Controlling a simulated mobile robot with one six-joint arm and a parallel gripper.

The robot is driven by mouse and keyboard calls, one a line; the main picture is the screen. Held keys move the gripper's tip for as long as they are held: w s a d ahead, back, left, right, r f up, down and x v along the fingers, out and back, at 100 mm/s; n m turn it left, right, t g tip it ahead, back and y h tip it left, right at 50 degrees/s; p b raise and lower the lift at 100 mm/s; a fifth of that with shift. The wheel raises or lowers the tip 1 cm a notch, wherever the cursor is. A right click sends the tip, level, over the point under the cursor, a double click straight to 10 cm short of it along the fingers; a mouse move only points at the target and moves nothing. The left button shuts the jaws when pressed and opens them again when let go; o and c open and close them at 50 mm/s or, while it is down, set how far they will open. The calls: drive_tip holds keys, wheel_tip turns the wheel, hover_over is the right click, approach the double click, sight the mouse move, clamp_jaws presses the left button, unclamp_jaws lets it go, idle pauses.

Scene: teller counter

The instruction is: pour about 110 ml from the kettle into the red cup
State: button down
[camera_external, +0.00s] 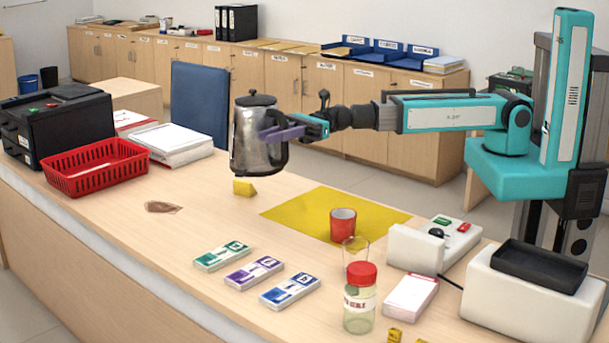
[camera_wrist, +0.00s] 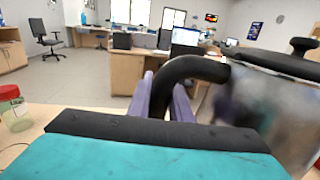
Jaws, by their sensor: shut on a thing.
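The kettle (camera_external: 255,138) is silver metal with a black lid and black handle. It hangs upright in the air above the counter. My gripper (camera_external: 284,134) has purple fingers and is shut on the kettle's handle. In the wrist view the fingers (camera_wrist: 165,100) close around the black handle (camera_wrist: 195,68), and the kettle body (camera_wrist: 270,105) is at the right. The red cup (camera_external: 343,226) stands upright on the yellow mat (camera_external: 300,210), to the right of and below the kettle. The inside of the kettle is hidden.
A clear glass (camera_external: 355,252) and a red-lidded jar (camera_external: 360,300) stand in front of the cup. A yellow wedge (camera_external: 244,188) lies below the kettle. A red basket (camera_external: 95,168) and black printer (camera_external: 57,125) are at left. Note bundles (camera_external: 255,272) lie in front.

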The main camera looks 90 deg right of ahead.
drive_tip(key=w+a+m+t+h, duration=0.2)
drive_tip(key=w+a+m+h, duration=0.15)
drive_tip(key=a, duration=0.45)
drive_tip(key=w+a+m+t+h, duration=0.2)
drive_tip(key=w+a+h, duration=0.15)
drive_tip(key=a, duration=0.45)
drive_tip(key=s+a+m+g+h+b, duration=0.1)
drive_tip(key=s+a+m+h+b, duration=0.1)
drive_tip(key=s+a+m+h, duration=0.9)
drive_tip(key=s+a+f+n+y, duration=0.1)
drive_tip(key=s+a+f+n, duration=0.1)
drive_tip(key=a+f+n, duration=0.2)
drive_tip(key=shift+f+n+y, duration=0.3)
drive_tip(key=shift+n+y, duration=0.1)
drive_tip(key=shift+n, duration=0.35)
drive_tip(key=shift+s+d, duration=0.1)
